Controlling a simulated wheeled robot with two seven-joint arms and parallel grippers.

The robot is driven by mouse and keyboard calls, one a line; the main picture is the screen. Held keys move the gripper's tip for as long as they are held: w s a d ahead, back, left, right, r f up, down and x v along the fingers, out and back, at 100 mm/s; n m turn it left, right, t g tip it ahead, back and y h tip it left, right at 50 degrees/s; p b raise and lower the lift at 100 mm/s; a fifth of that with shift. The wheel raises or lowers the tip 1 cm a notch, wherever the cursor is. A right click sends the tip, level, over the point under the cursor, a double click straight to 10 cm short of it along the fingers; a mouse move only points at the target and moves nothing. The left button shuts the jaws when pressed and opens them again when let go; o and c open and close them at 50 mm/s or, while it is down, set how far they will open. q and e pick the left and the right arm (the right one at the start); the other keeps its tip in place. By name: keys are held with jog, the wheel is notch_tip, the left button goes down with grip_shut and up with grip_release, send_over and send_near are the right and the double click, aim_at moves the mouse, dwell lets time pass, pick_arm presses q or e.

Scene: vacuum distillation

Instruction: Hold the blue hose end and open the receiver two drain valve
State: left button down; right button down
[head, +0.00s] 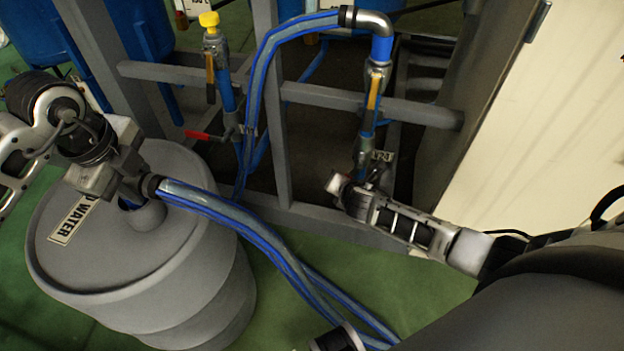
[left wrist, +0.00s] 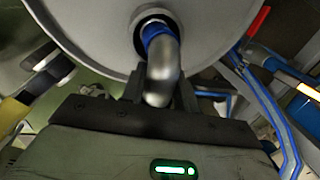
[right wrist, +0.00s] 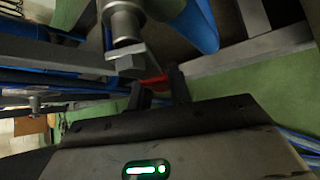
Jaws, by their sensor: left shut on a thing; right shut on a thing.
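The blue hose (head: 230,215) runs from the grey drum to the lower right in the head view. My left gripper (head: 122,182) is shut on the hose end, a metal elbow (left wrist: 163,78) with a blue collar, at the drum's top opening. In the left wrist view the elbow is between the fingers (left wrist: 162,92). My right gripper (head: 352,188) is at the lower valve of the right-hand pipe (head: 367,135). In the right wrist view its fingers (right wrist: 157,90) are shut on a red valve handle (right wrist: 154,80), beneath a metal valve body (right wrist: 126,40). The gripper largely hides this handle in the head view.
The grey drum (head: 75,275), labelled water, stands at left on green floor. A second pipe with a yellow-capped valve (head: 210,50) and a red handle (head: 200,136) is left of the frame post (head: 275,130). Grey frame bars cross behind; a pale panel (head: 565,110) stands at right.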

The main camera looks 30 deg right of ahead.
jog(key=shift+a, duration=0.1)
jog(key=c, duration=1.3)
grip_release()
jog(key=v, duration=1.2)
pick_arm(q)
jog(key=c, duration=1)
grip_release()
jog(key=shift+o, duration=0.2)
jog(key=shift+r, duration=0.1)
